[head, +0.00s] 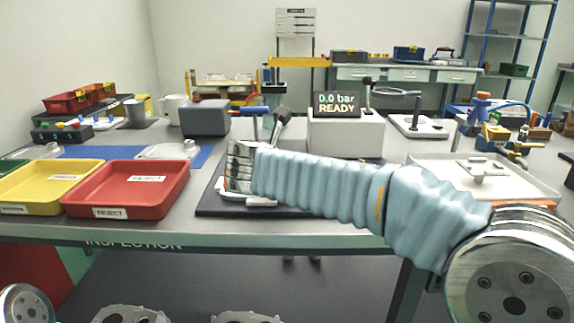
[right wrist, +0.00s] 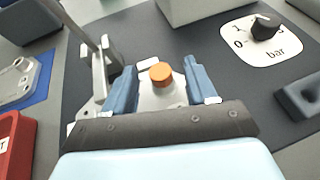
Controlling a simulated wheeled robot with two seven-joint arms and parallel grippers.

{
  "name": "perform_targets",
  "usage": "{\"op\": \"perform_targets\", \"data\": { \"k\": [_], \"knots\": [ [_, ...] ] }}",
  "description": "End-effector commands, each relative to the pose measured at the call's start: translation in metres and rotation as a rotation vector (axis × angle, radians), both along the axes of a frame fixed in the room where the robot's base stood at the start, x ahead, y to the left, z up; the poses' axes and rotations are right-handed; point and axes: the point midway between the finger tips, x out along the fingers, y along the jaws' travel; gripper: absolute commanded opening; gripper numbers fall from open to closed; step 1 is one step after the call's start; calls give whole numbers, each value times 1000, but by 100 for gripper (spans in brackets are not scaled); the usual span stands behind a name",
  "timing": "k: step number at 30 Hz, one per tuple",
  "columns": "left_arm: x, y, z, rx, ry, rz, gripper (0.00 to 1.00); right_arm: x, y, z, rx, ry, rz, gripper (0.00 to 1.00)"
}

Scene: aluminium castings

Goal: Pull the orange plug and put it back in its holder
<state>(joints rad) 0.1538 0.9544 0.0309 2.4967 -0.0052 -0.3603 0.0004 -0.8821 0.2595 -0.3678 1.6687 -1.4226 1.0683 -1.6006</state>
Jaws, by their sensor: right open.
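The orange plug (right wrist: 161,73) shows in the right wrist view as a round cap. It stands on a pale metal part (right wrist: 150,98) on a dark base plate (right wrist: 85,40). My right gripper (right wrist: 159,71) is open, with one blue finger on each side of the plug, and a gap shows on both sides. In the head view my right arm's sleeve and wrist hide the plug and the fingers. A dark block with a recess (right wrist: 302,97) lies at the right of the wrist view; I cannot tell if it is the holder. My left gripper is out of view.
A metal clamp lever (right wrist: 98,65) stands close left of the fingers. A pressure knob (right wrist: 264,28) is beyond to the right. The display box (head: 345,132) reads 0.0 bar READY. A red tray (head: 128,190) and a yellow tray (head: 40,190) stand left; a white tray (head: 520,185) stands right.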

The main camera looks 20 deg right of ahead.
Motion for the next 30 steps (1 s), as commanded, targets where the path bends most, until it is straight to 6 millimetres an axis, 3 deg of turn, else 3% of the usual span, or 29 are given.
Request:
{"op": "perform_targets", "data": {
  "k": [2,13,30],
  "knots": [
    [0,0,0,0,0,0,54,0,0,0,0,0,0,57],
    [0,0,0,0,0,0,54,-1,0,0,-1,0,0,0],
    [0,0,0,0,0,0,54,0,1,0,-1,0,0,0]
  ]
}}
